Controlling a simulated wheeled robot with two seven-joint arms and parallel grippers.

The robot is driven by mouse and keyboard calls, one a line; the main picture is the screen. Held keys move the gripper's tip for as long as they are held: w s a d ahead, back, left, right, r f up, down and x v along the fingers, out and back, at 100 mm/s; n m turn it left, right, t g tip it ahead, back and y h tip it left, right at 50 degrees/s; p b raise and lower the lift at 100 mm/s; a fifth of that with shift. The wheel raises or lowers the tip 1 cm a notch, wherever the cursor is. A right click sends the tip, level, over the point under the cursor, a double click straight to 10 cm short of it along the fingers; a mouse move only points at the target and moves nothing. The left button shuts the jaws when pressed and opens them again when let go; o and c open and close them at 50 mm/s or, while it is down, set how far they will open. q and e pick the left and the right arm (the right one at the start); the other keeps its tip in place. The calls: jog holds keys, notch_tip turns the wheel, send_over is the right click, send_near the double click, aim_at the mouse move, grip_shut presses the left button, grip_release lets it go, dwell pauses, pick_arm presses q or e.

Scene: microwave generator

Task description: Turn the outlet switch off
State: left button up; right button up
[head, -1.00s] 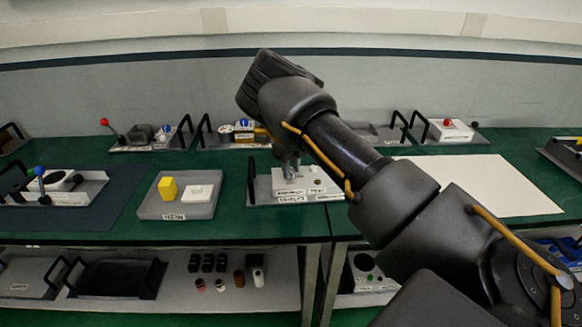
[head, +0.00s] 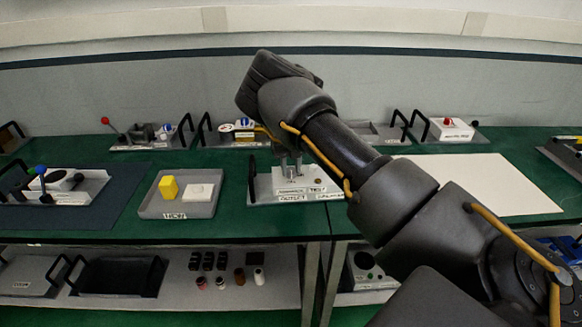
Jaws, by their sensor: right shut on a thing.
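The outlet module (head: 262,188) is a grey tray with a black handle at its left side, standing near the front edge of the green table. White labels (head: 293,197) lie along its front; one seems to read "outlet". My right gripper (head: 291,172) points down onto the raised white block of this module. Its fingers are close together on a small part there, which I take to be the outlet switch. The fingers cover that part, so its position cannot be read. My left gripper is not in the view.
A grey tray (head: 180,212) with a yellow block (head: 168,187) and a white block (head: 199,192) stands left of the module. A white sheet (head: 490,184) lies to the right. Lever modules stand at the back and far left. My right arm covers the table's right middle.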

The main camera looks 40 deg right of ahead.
aim_at(291, 170)
dwell(0.3)
jog(key=o, duration=1)
jog(key=shift+w+r, duration=0.1)
jog(key=shift+r, duration=0.4)
notch_tip(291, 170, up, 10)
jog(key=shift+f+b, duration=0.1)
jog(key=shift+b, duration=0.9)
